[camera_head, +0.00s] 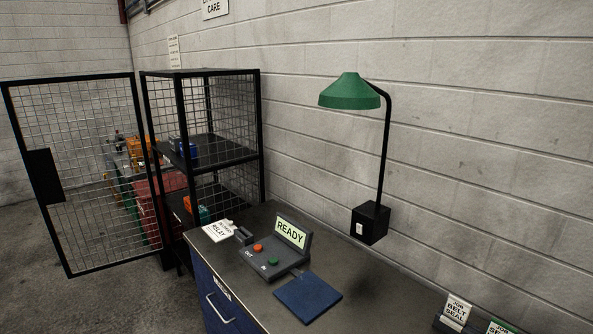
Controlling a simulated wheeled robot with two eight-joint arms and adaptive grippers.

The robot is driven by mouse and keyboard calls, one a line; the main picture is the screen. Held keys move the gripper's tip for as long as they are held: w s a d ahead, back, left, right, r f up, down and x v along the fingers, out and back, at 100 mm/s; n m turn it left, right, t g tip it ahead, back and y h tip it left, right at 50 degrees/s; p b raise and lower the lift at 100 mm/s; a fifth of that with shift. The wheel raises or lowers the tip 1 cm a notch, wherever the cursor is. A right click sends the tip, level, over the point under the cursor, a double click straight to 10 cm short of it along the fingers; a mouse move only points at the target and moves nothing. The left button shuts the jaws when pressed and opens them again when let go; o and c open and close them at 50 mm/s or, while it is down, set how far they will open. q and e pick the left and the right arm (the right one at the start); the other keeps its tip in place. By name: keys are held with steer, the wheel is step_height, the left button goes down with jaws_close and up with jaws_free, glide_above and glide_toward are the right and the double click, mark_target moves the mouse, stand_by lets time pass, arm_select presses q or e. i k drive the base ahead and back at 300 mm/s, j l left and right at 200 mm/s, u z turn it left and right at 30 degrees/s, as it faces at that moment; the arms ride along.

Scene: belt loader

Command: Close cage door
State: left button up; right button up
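The cage (259,118) is a black-framed mesh cabinet with shelves, standing against the block wall left of the workbench. Its mesh door (90,180) stands wide open, swung out to the left from the cage's front left edge. A black plate (44,176) sits on the door's outer left side. Neither of my grippers is in view.
The workbench (365,285) holds a control box (272,262) with a READY sign, a blue pad (308,297) and a card (217,230). A green lamp (350,92) stands over it. Red and orange goods (165,185) show behind the door mesh. Floor (30,270) left of the door is clear.

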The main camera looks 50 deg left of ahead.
mark_target(42, 172)
steer(key=k+j+u, duration=0.1)
steer(key=k+u, duration=0.15)
steer(key=k, duration=0.4)
steer(key=u, duration=2.45)
steer(key=i+u, duration=0.2)
steer(key=i, duration=0.2)
steer(key=i+l+u, duration=0.2)
steer(key=i, duration=0.2)
steer(key=i+l+u, duration=0.2)
steer(key=i, duration=0.25)
steer(key=i+l+u, duration=0.15)
steer(key=i, duration=5.2)
steer(key=i+z, duration=0.1)
steer(key=i, duration=0.4)
steer(key=i+j+z, duration=0.1)
steer(key=i, duration=0.4)
steer(key=i+j, duration=0.2)
steer(key=i, duration=0.25)
steer(key=i+j+z, duration=0.15)
steer(key=i, duration=0.35)
steer(key=i+z, duration=0.1)
steer(key=z, duration=4)
